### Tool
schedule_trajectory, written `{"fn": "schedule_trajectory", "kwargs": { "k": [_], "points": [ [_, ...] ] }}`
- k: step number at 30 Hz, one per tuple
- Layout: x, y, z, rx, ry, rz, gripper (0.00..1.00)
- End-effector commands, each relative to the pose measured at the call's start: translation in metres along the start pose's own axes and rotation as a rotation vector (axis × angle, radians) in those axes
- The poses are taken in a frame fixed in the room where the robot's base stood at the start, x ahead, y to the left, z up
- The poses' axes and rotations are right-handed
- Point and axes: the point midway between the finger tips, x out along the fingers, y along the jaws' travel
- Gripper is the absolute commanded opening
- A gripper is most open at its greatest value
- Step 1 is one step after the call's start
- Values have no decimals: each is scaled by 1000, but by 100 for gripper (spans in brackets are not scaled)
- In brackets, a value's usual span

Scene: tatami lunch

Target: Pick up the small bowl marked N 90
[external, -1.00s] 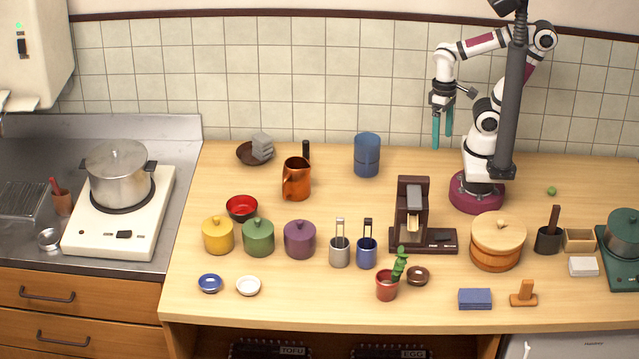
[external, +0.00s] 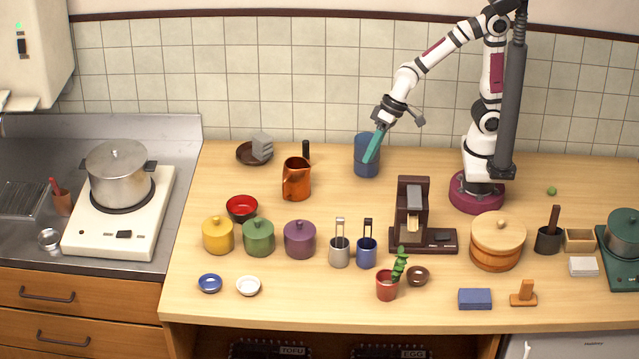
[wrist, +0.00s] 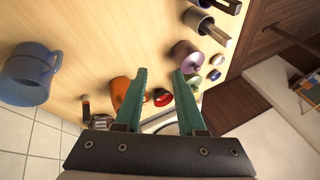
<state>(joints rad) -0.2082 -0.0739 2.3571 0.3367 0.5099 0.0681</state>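No N 90 mark is readable on any bowl. Small bowls in the external view are a blue one (external: 210,284) and a white one (external: 248,286) at the front left, and a dark brown one (external: 418,276) beside the potted plant. A larger red bowl (external: 242,208) stands behind the yellow and green pots; it also shows in the wrist view (wrist: 163,98). My gripper (external: 371,150), with teal fingers, is high at the back, overlapping the blue mug in the picture, far from the small bowls. In the wrist view its fingers (wrist: 159,72) are apart with nothing held.
The blue mug (external: 366,168) stands at the back. An orange pitcher (external: 297,180), lidded pots (external: 300,240) and two tool cups (external: 340,251) stand between it and the front. A coffee-machine-like brown stand (external: 413,205) is right of centre. The table's front left is fairly clear.

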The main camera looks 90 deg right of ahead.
Motion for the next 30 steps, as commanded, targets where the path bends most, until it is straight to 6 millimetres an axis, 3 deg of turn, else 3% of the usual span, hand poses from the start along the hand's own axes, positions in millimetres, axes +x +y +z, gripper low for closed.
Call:
{"fn": "schedule_trajectory", "kwargs": {
  "k": [1, 4, 6, 9, 12, 17, 24, 30],
  "points": [
    [34, -22, -24, -7, 82, -26, 39],
    [98, -52, -74, 2, 336, -28, 39],
    [134, -54, -95, -10, 514, 28, 39],
    [164, -44, -106, -59, 723, 139, 39],
    [174, -35, -106, -110, 844, 221, 39],
    [182, -28, -112, -139, 906, 267, 39],
    [221, -15, -166, -138, 907, 268, 39],
    [239, -11, -190, -139, 906, 266, 39]
  ]
}}
